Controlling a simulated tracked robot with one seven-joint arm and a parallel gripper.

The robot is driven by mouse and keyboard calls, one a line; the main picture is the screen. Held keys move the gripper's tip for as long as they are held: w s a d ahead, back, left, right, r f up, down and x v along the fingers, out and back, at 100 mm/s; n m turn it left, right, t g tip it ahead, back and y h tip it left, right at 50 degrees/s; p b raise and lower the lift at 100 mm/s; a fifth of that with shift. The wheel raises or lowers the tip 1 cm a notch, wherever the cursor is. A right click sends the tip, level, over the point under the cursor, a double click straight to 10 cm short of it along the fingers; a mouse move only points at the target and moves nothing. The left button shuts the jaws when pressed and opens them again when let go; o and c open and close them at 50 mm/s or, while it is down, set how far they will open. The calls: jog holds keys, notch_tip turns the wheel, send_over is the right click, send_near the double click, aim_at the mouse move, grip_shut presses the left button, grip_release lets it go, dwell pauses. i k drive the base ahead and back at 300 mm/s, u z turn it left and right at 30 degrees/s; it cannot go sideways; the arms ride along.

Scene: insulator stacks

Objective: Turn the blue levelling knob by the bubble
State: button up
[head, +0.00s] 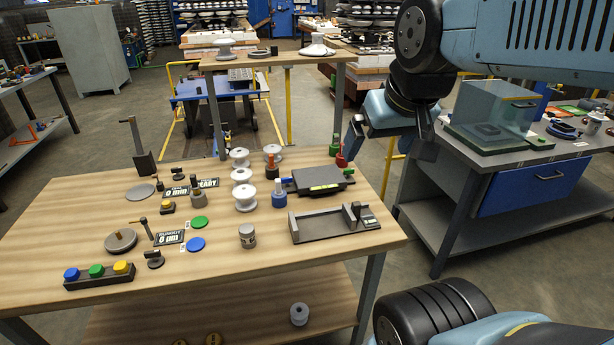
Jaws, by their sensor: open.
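A dark levelling plate (323,177) lies at the right of the wooden table. A yellow-green strip (326,187), apparently the bubble, lies on its front edge. The blue knob (279,194) stands upright at the plate's front left. An orange-red knob (272,165) stands at its back left, and a red knob (341,158) and a green knob (335,145) stand by its back right. My gripper (388,138) is open and empty, above and beyond the table's right edge, to the right of the plate and apart from all knobs. The bubble's position is too small to read.
A grey fixture (328,227) lies in front of the plate. White insulators (245,198) stand just left of the blue knob. A small grey can (247,236) stands nearer the front. A row of coloured buttons (98,272) is at the front left. The table's front middle is clear.

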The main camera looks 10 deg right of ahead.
aim_at(285, 180)
jog(key=u, duration=0.15)
jog(key=k, duration=0.5)
jog(key=u, duration=0.9)
jog(key=i, duration=0.75)
jog(key=z, duration=1.05)
